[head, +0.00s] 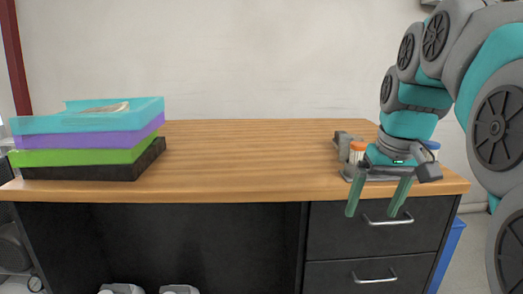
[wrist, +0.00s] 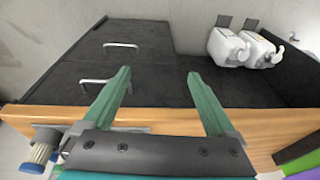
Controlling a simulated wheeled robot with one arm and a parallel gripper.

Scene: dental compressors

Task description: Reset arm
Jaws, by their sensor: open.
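My gripper (head: 379,196) hangs from my bent arm at the right of the head view, with its fingers pointing down in front of the right end of the desk. Its two green fingers are spread apart with nothing between them. In the wrist view the open fingers (wrist: 158,75) reach past the desk's front edge, with the dark drawer fronts and floor area beyond them. My wrist hides part of the items at the desk's right end.
The wooden desk (head: 235,165) is clear in the middle. Stacked coloured trays (head: 90,140) sit at its left. An orange-capped jar (head: 357,152) stands beside a grey device (head: 343,140) near my gripper. Drawers (head: 380,235) are below. White containers (wrist: 228,48) show under the desk.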

